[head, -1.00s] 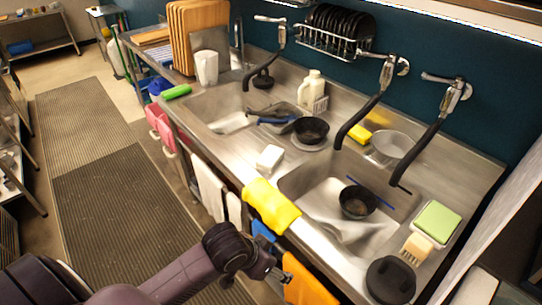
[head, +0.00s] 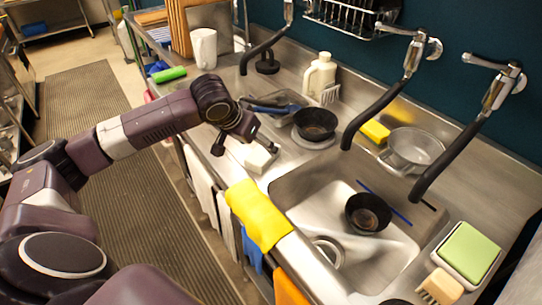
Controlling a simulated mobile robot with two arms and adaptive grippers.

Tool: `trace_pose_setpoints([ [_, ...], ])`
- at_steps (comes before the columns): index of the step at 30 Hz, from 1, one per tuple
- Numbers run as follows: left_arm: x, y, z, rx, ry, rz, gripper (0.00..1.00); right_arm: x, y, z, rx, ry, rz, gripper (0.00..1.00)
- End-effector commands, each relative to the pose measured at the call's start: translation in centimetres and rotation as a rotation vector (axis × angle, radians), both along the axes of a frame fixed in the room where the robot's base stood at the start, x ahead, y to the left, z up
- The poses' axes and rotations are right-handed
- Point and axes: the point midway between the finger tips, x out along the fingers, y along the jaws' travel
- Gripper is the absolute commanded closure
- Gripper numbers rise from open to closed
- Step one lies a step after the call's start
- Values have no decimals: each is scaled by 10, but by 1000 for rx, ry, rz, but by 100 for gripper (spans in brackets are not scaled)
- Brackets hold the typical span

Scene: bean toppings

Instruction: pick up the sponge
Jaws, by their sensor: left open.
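A white block (head: 253,158), possibly a sponge, lies on the steel counter left of the right-hand sink. My left gripper (head: 242,146) is open just above and beside this block, its fingers spread; I cannot tell whether they touch it. A yellow sponge-like block (head: 375,131) lies behind the sink, next to a clear bowl. A green-topped sponge-like block (head: 469,250) lies at the counter's right. My right gripper is not in view.
A yellow cloth (head: 258,213) hangs over the counter's front edge. Black bowls stand in the sink (head: 368,213) and behind it (head: 315,123). A white jug (head: 319,75) stands at the back. Black faucet hoses (head: 375,122) reach over the counter.

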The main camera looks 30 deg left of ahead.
Motion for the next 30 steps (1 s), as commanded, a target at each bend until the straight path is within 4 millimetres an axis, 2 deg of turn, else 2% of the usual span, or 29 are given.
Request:
trace_pose_setpoints([
  [2,4,1,-5,-2,1,3,32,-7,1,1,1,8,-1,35],
  [9,18,2,-26,0,3,1,32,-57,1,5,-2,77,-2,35],
  [11,23,3,-32,-1,3,1,32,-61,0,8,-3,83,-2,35],
  [14,31,5,-43,1,3,1,32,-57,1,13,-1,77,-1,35],
  [18,39,5,-58,0,1,0,32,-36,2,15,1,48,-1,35],
  [22,42,5,-63,3,0,-1,32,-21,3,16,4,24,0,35],
  [27,42,5,-63,2,0,-1,32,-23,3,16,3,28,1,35],
  [30,42,5,-63,2,0,-1,42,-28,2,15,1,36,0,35],
])
